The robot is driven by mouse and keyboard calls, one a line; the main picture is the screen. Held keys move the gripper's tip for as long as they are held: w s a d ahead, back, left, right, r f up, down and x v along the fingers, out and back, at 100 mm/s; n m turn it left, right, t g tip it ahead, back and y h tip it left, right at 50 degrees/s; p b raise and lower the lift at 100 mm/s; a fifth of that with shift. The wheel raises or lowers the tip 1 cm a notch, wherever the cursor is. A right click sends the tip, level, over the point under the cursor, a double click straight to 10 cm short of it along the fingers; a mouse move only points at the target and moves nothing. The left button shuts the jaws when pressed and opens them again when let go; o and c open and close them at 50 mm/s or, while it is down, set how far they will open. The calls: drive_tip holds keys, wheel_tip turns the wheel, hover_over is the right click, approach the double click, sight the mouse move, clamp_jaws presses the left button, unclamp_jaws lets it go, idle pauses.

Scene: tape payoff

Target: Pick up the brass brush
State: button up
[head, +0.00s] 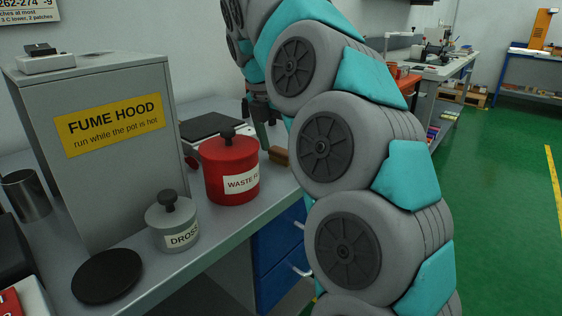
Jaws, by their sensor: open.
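A small brown block-like thing (279,156) lies on the bench just right of the red pot, near the bench's front edge. It may be the brass brush's wooden back; no bristles or brass show, so I cannot tell for sure. My gripper (264,132) is partly in view behind and above it, small and dark, partly hidden by the red pot and my arm. It is open, and I see nothing held in it. It appears close to the brown thing, but I cannot tell whether they touch.
The red waste pot (230,170) and grey dross pot (172,222) stand left of the brown thing. A grey fume hood (105,160), a black disc (107,276) and a metal cup (26,195) are farther left. Green floor (500,210) is open at right.

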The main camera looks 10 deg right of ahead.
drive_tip(key=c, duration=1.5)
drive_tip(key=shift+o, duration=0.2)
drive_tip(key=shift+r, duration=0.15)
